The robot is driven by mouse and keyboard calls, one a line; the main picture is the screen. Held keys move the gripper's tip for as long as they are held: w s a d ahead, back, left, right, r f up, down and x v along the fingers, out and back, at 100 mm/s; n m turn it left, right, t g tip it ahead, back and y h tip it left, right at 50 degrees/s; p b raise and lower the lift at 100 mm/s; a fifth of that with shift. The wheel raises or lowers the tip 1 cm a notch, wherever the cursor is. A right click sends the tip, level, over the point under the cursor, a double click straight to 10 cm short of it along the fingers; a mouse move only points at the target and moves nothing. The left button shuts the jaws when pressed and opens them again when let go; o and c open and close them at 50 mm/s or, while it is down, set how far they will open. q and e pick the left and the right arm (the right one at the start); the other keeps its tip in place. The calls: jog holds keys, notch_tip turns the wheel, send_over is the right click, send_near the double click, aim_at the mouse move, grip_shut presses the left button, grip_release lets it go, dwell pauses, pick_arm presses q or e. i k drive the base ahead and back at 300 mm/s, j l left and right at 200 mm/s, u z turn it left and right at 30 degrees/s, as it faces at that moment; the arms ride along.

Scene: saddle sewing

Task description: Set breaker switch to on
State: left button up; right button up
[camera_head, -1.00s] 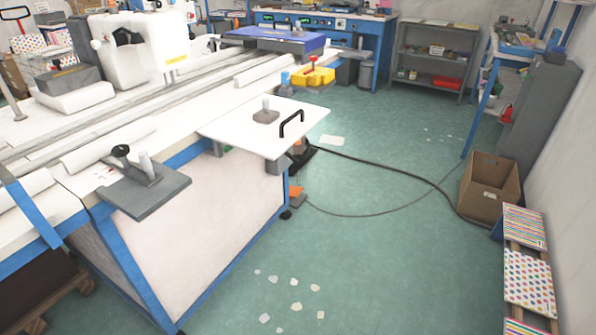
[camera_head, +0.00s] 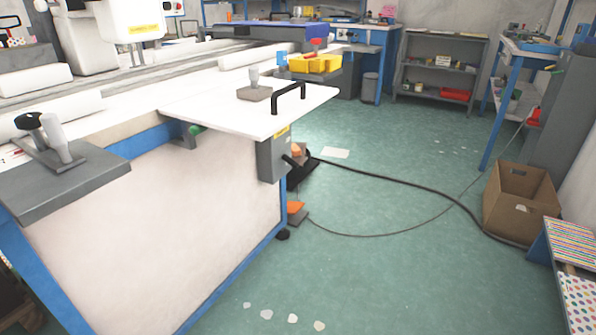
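A grey box (camera_head: 273,158) with a small yellow label on top hangs under the right corner of the white sewing table (camera_head: 190,108). It may be the breaker box, but no switch lever or its position can be made out from here. A small green part (camera_head: 195,129) shows under the table edge, left of the box. Neither of my grippers is in view.
A black cable (camera_head: 400,187) runs over the green floor from beneath the table to a cardboard box (camera_head: 520,203) at right. White scraps (camera_head: 292,318) lie in front. An orange pedal-like part (camera_head: 295,208) sits by the table leg. The middle floor is otherwise clear.

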aim_at(287, 158)
jog(key=i+l+u, duration=0.35)
jog(key=i+u, duration=0.15)
jog(key=i, duration=0.2)
jog(key=i+l+u, duration=0.5)
jog(key=l, duration=0.4)
jog(key=i+l+u, duration=0.25)
jog(key=l, duration=0.3)
jog(key=l+u, duration=0.25)
jog(key=l, duration=0.3)
jog(key=i+l+u, duration=0.2)
jog(key=l, duration=0.4)
jog(key=l+u, duration=0.25)
jog(key=l, duration=0.35)
jog(key=k+l+u, duration=0.1)
jog(key=l+u, duration=0.15)
jog(key=l, duration=0.35)
jog(key=l+u, duration=0.25)
jog(key=l, duration=0.35)
jog(key=k+l+u, duration=0.25)
jog(key=l, duration=0.35)
jog(key=k+l+u, duration=0.25)
jog(key=l, duration=0.3)
jog(key=i, duration=0.1)
